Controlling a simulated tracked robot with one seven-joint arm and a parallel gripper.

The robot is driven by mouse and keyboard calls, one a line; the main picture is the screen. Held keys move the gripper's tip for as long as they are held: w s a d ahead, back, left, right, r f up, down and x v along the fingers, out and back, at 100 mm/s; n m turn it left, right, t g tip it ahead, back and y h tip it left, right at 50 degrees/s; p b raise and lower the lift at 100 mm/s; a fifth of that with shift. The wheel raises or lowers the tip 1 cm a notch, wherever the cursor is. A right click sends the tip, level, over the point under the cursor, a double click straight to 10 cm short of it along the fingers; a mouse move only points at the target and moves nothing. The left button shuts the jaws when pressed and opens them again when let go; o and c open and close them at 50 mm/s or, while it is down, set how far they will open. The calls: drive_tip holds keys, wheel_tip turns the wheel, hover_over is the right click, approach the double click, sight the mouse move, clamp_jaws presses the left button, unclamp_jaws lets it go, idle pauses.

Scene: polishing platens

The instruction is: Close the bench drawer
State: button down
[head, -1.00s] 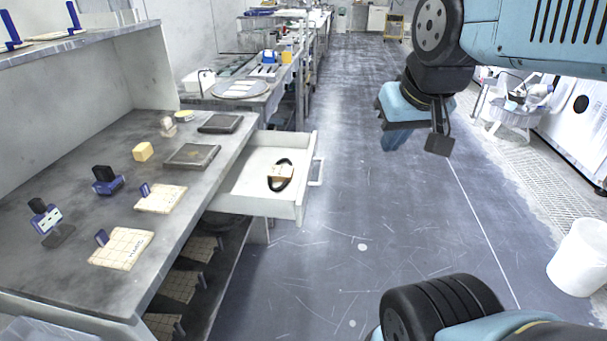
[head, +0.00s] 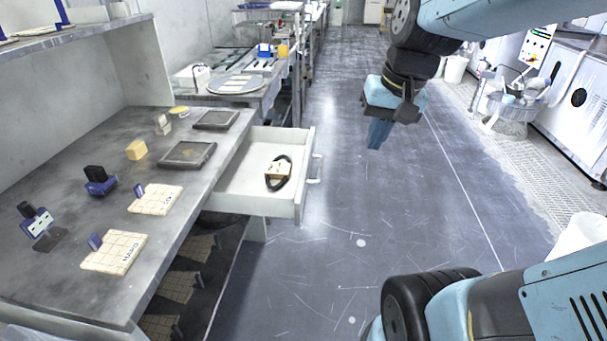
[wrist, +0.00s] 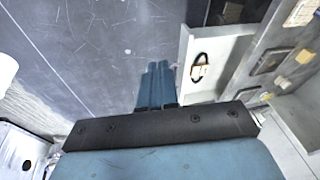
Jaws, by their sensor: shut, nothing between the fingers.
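The bench drawer (head: 262,202) stands open, pulled out to the right from under the bench top (head: 120,190). Its white front with a handle (head: 316,169) faces the aisle. Inside lies a small tan and white item with a black loop (head: 278,174). My gripper (head: 377,134) is shut and empty, in the air to the right of the drawer front and apart from it. In the wrist view the shut blue fingers (wrist: 155,86) point beside the drawer (wrist: 185,55), which shows to their right. The handle is not clear in that view.
The bench top bears dark plates (head: 187,155), a yellow block (head: 136,150), gridded pads (head: 115,252) and blue-based holders (head: 99,181). Gridded pieces lie on a shelf below. The aisle floor (head: 340,240) right of the drawer is clear. A white bin (head: 580,238) stands at the far right.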

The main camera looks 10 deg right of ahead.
drive_tip(key=w+d+f+m+g+y, duration=0.1)
drive_tip(key=w+f+m+g+y, duration=0.6)
drive_tip(key=w+f, duration=0.8)
drive_tip(key=w+d+f+m+t+y, duration=0.3)
drive_tip(key=f+m, duration=0.1)
drive_tip(key=f, duration=0.3)
drive_tip(key=w+d+f+m+t+y, duration=0.2)
drive_tip(key=w+f+m+t+y, duration=0.15)
drive_tip(key=f, duration=0.25)
drive_tip(key=w+d+f+m+t+y, duration=0.2)
drive_tip(key=d+f+m+t, duration=0.1)
drive_tip(key=f+m, duration=0.3)
drive_tip(key=x, duration=1.4)
drive_tip(key=shift+f+n, duration=0.25)
drive_tip(key=shift+n, duration=0.2)
drive_tip(key=shift+a, duration=0.1)
